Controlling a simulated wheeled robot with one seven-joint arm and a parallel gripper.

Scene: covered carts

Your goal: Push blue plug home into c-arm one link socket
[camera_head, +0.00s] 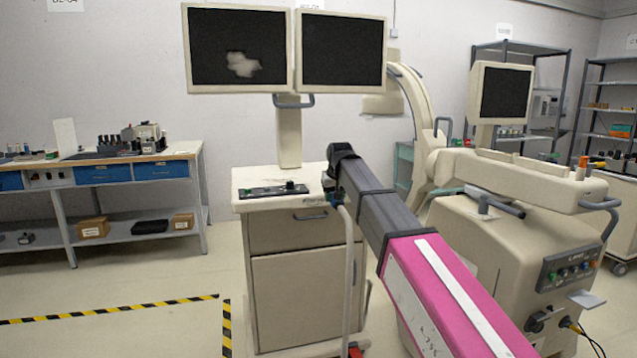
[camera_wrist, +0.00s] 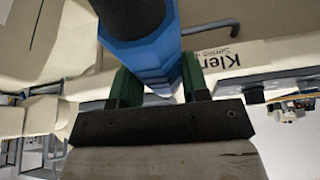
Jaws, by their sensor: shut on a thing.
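In the wrist view my gripper (camera_wrist: 160,80) is shut on the blue plug (camera_wrist: 148,55), its green finger pads on either side of the blue body. The plug has a dark round part at its upper end. Behind it is a pale casing with dark "Klen… Series" lettering (camera_wrist: 219,55). I cannot make out the link socket or whether the plug touches it. The c-arm unit (camera_head: 470,230) stands to the right.
A control panel (camera_head: 274,191) lies on the cart top. A grey hose (camera_head: 349,270) hangs down the cart's right side. A workbench (camera_head: 200,165) stands at left.

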